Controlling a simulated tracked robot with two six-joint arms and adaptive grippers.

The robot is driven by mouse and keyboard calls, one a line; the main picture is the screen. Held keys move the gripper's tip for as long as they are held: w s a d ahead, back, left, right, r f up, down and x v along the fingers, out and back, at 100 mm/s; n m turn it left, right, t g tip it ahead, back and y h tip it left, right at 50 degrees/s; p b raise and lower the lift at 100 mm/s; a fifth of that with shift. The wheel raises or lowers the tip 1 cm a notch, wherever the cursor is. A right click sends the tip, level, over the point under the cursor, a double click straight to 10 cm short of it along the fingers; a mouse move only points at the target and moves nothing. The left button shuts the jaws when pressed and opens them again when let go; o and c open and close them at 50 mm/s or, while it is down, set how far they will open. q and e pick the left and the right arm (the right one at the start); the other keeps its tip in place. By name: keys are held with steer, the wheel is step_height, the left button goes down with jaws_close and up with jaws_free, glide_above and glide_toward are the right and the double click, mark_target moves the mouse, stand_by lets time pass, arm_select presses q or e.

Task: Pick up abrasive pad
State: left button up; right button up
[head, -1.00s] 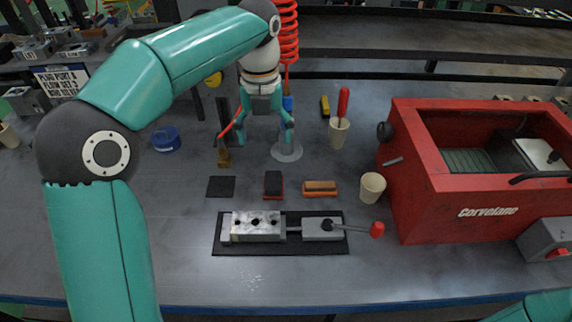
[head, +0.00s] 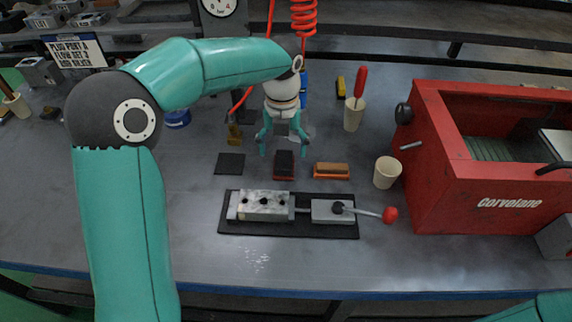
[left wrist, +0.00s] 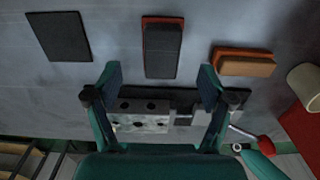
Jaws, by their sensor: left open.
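The abrasive pad appears to be the dark block with a red underside (head: 284,163), lying flat on the grey bench; it also shows in the left wrist view (left wrist: 162,50). My left gripper (head: 284,150) is open and empty, just behind and above this block in the head view. In the left wrist view the open fingers (left wrist: 160,76) stand apart, with the block between and beyond their tips. No contact shows. A thin flat black square (head: 229,163) lies to its left. My right gripper is out of view.
An orange-brown block (head: 331,170) lies close to the right of the dark block. A valve block (head: 263,205) with a red-knobbed lever sits on a black mat in front. A cream cup (head: 387,173) and red parts washer (head: 480,190) stand to the right. The front left bench is clear.

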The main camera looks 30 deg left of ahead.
mark_target(284, 159)
arm_select(q)
steer(key=f, duration=0.4)
steer(key=shift+w+f, duration=0.25)
steer(key=shift+f, duration=0.05)
steer(key=c, duration=1.2)
steer(key=shift+c, duration=0.2)
steer(key=shift+r, duration=0.1)
step_height(284, 159, up, 20)
steer(key=p, duration=0.3)
steer(key=shift+p, duration=0.4)
